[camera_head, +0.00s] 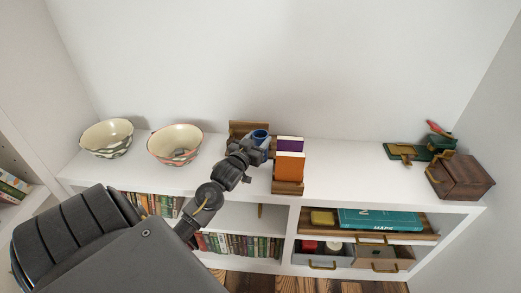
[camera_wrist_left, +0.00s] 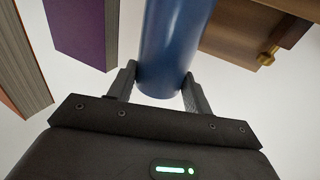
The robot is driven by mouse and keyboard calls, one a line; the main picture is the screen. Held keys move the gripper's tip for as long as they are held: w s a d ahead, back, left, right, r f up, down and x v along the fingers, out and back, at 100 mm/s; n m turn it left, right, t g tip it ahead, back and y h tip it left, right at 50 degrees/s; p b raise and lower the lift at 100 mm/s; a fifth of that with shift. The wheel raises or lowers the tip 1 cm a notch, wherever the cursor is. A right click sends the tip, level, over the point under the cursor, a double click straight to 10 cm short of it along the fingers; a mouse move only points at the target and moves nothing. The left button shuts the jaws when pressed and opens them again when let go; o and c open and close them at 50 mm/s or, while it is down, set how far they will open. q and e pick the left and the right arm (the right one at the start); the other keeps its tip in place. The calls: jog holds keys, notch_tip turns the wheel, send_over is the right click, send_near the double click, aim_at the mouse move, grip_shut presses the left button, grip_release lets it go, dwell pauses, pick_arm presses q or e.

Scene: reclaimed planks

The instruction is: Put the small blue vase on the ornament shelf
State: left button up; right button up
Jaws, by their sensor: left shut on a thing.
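The small blue vase (camera_head: 260,135) is above or on the white shelf top (camera_head: 225,178), in front of a brown wooden piece. In the left wrist view the vase (camera_wrist_left: 172,45) is a smooth blue cylinder between the two fingers. My left gripper (camera_head: 250,151) is shut on it; it also shows in the left wrist view (camera_wrist_left: 160,88). I cannot tell whether the vase touches the surface beneath. No part is labelled as the ornament shelf; the white top holds bowls and other ornaments. My right gripper is not in view.
Upright books (camera_head: 289,166) in a wooden holder stand just right of the vase. The wooden piece (camera_head: 240,128) is close behind. Two patterned bowls (camera_head: 107,138) (camera_head: 175,145) stand left. A wooden box (camera_head: 460,178) is far right.

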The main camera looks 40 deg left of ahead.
pick_arm(q)
jog(key=shift+w+f, duration=0.35)
jog(key=shift+f, duration=0.05)
notch_tip(320, 180, down, 3)
jog(key=shift+w+f, duration=0.15)
jog(key=shift+f, duration=0.15)
jog(key=o, duration=1.1)
jog(key=shift+c, duration=0.2)
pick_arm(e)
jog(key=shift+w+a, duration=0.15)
